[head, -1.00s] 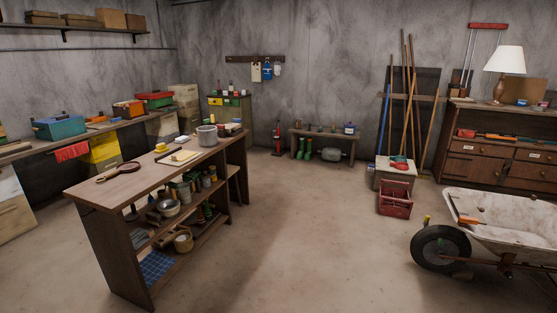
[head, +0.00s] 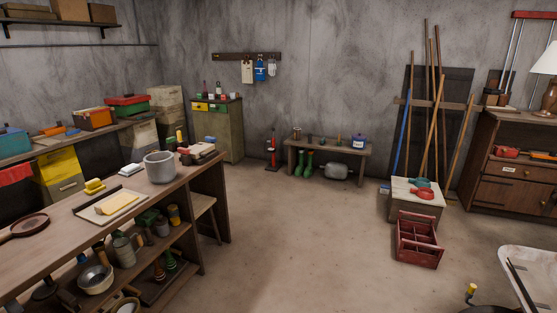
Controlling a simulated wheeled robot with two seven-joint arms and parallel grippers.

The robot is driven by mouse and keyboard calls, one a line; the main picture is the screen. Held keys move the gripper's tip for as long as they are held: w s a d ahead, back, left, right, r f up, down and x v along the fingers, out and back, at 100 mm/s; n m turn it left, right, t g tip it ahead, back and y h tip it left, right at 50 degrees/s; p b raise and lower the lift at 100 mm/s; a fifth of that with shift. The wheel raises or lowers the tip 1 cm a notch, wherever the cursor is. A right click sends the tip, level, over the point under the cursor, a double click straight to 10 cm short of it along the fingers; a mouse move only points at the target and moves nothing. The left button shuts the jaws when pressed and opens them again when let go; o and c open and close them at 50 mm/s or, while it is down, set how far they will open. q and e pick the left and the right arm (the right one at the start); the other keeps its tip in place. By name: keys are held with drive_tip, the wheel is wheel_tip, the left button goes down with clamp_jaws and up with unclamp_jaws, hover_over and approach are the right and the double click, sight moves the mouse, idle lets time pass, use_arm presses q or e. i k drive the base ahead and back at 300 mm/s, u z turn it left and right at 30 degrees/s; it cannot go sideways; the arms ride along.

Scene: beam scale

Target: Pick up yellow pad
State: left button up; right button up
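A pale yellow flat block (head: 117,203) lies on a light tray (head: 93,219) on the top of the wooden workbench at the left. A smaller, brighter yellow piece (head: 94,187) sits on the bench top just behind the tray. I cannot tell for certain which of the two is the yellow pad. Neither of my grippers is in view.
The workbench (head: 60,240) also bears a grey pot (head: 160,167) and a round brown-handled pan (head: 24,226). Its lower shelves hold several pots and tools. A red crate (head: 418,240) and wheelbarrow (head: 535,265) stand at the right. The middle floor is clear.

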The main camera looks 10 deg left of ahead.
sight(95, 186)
drive_tip(key=i, duration=3.1)
drive_tip(key=u, duration=3.6)
